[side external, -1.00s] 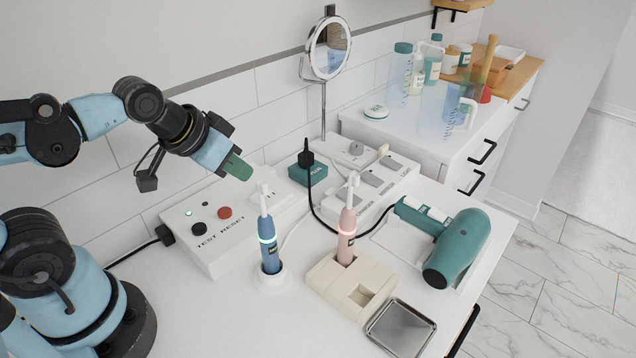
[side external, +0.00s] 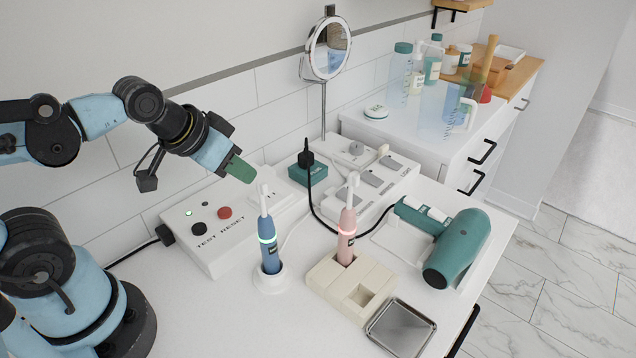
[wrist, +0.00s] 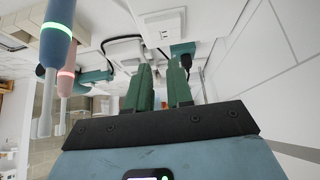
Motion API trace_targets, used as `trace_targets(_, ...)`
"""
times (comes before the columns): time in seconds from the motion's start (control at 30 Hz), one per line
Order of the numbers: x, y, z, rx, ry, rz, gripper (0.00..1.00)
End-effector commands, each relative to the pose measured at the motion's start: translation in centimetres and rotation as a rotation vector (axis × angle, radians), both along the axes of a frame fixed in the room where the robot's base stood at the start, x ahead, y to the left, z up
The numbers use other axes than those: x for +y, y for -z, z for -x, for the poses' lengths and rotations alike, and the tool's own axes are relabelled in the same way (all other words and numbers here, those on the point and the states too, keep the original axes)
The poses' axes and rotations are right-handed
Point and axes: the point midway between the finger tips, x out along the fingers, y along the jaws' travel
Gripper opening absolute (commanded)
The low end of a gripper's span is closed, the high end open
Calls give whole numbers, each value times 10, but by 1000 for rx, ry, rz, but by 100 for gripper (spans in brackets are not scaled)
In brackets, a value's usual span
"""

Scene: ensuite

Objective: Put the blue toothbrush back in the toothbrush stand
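The blue toothbrush (side external: 268,243) stands upright in a round white base (side external: 272,281), its ring glowing green. It also shows in the wrist view (wrist: 57,20), at the upper left. The beige toothbrush stand (side external: 329,291) is to its right, with a pink toothbrush (side external: 347,235) upright in the back part and an empty square opening in the front part. My gripper (side external: 241,168) is above and left of the blue toothbrush, apart from it, over the grey-white control box. In the wrist view its two green fingers (wrist: 160,82) are apart with nothing between them.
A control box (side external: 222,228) with buttons stands behind. A teal hair dryer (side external: 457,247) lies at the right, its black cable curving behind the stand. A metal tray (side external: 400,328) is at the front edge. A round mirror (side external: 328,48) stands at the back. The counter's front left is clear.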

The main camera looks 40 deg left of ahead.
Motion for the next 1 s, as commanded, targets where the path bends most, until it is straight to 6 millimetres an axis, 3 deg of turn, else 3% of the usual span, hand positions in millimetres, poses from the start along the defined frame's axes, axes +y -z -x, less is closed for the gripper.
trace_targets(0.03,0,0,0,0,0,0,29)
trace_targets(0.1,0,0,0,0,0,0,39)
trace_targets(0.37,0,-1,0,3,1,1,39)
trace_targets(0.47,-9,-11,-2,46,9,14,39)
trace_targets(0.63,-49,-57,1,262,29,52,39)
trace_targets(0.8,-85,-108,19,489,22,36,39)
trace_targets(1.0,-100,-137,35,615,2,1,39)
